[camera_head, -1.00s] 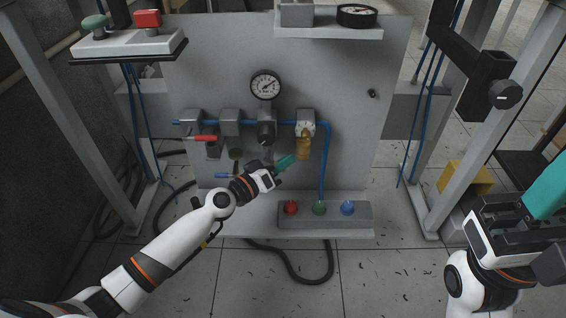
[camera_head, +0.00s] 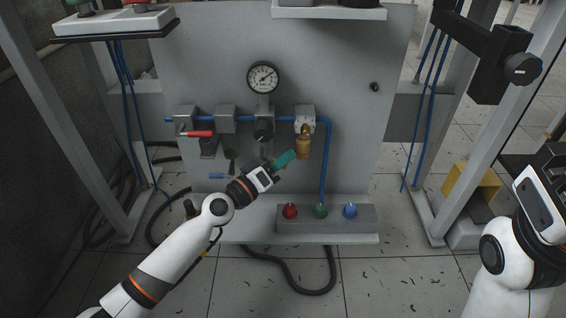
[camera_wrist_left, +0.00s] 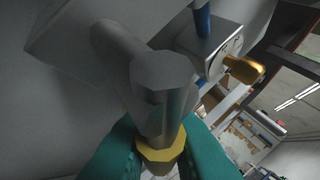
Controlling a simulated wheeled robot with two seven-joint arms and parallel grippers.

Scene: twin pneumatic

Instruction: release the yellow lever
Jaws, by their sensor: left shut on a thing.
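My left gripper (camera_head: 285,160), with teal fingers, is in front of the grey panel, below the pressure regulator (camera_head: 264,132). In the left wrist view, its two teal fingers (camera_wrist_left: 160,158) are shut around a yellow part (camera_wrist_left: 163,148) below a grey cylindrical body (camera_wrist_left: 160,85). This looks like the yellow lever, though its full shape is hidden by the fingers. In the head view the gripper hides it. My right gripper (camera_head: 548,175) is at the right edge, and its fingers are not visible.
A brass fitting (camera_head: 303,148) hangs close right of my left gripper and also shows in the left wrist view (camera_wrist_left: 243,70). A red lever (camera_head: 199,134) is at left, and a gauge (camera_head: 263,77) above. A button box (camera_head: 335,226) stands below.

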